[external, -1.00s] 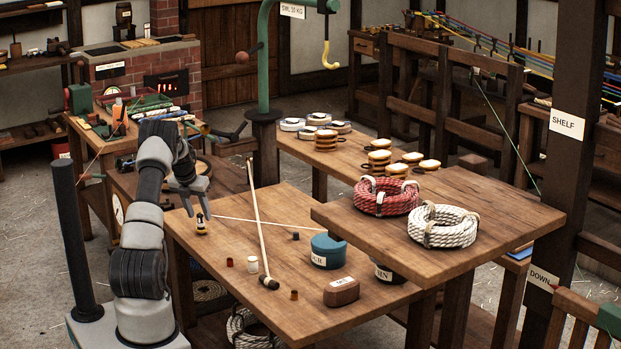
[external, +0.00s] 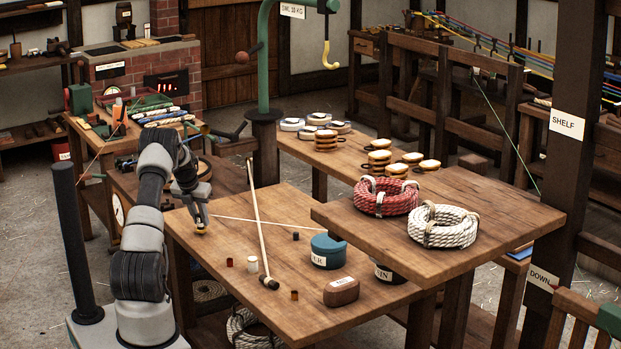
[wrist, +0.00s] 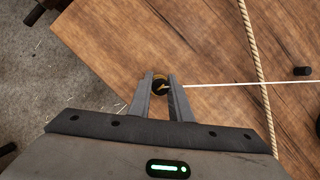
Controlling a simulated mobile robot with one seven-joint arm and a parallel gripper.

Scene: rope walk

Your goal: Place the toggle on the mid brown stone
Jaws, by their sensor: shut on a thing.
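My gripper (external: 200,226) points down at the near left part of the wooden table. It is shut on a small black and brass piece (wrist: 160,87), which shows between the fingertips in the wrist view; I cannot tell for sure that this is the toggle. In the external view only a yellow bit of it shows under the fingers, at or just above the tabletop. The brown stone (external: 341,294), a rounded block with a white label on top, lies near the table's front right edge, well to the right of my gripper.
A rope (external: 258,225) with a dark end crosses the table between gripper and stone. Small cylinders, one white (external: 252,264), stand near it. A raised shelf (external: 470,255) with rope coils overhangs the right.

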